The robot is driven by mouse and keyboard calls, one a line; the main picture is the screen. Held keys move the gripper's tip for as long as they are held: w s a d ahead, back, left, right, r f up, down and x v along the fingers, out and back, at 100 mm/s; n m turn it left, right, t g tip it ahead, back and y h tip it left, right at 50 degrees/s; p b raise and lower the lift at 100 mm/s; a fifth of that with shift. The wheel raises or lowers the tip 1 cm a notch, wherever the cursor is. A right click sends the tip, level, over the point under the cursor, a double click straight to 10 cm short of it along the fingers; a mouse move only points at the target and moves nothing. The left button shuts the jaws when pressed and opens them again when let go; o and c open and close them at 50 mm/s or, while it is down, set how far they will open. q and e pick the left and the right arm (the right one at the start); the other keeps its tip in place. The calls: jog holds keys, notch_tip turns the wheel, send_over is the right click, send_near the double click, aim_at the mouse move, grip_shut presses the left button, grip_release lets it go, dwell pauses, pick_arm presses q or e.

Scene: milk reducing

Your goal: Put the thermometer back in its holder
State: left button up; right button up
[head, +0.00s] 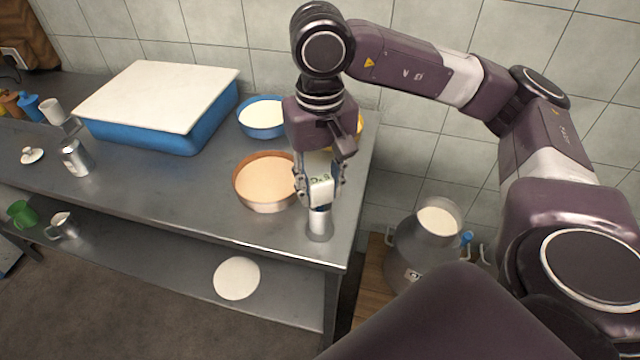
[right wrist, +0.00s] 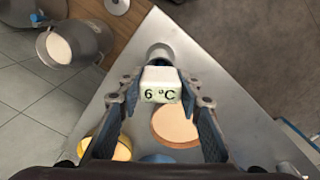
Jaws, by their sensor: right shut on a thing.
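The thermometer has a white block head (head: 321,190) with a display. It reads 6 °C in the right wrist view (right wrist: 160,86). My right gripper (head: 319,188) is shut on this head, one finger on each side. The holder (head: 320,228) is a small metal cylinder standing upright near the right end of the steel table. It also shows in the right wrist view (right wrist: 158,52), just beyond the head. The thermometer is right above the holder's mouth; its lower part is hidden, so I cannot tell how far it is inside. My left gripper is out of view.
A round pan of pale liquid (head: 266,203) stands just left of the holder. A blue bowl (head: 262,131) and a large blue tub with a white top (head: 150,134) stand behind on the steel table (head: 180,200). A metal milk can (head: 420,250) is right of the table.

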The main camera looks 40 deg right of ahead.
jog(key=o, duration=1.2)
jog(key=shift+o, duration=0.2)
notch_tip(320, 180, up, 12)
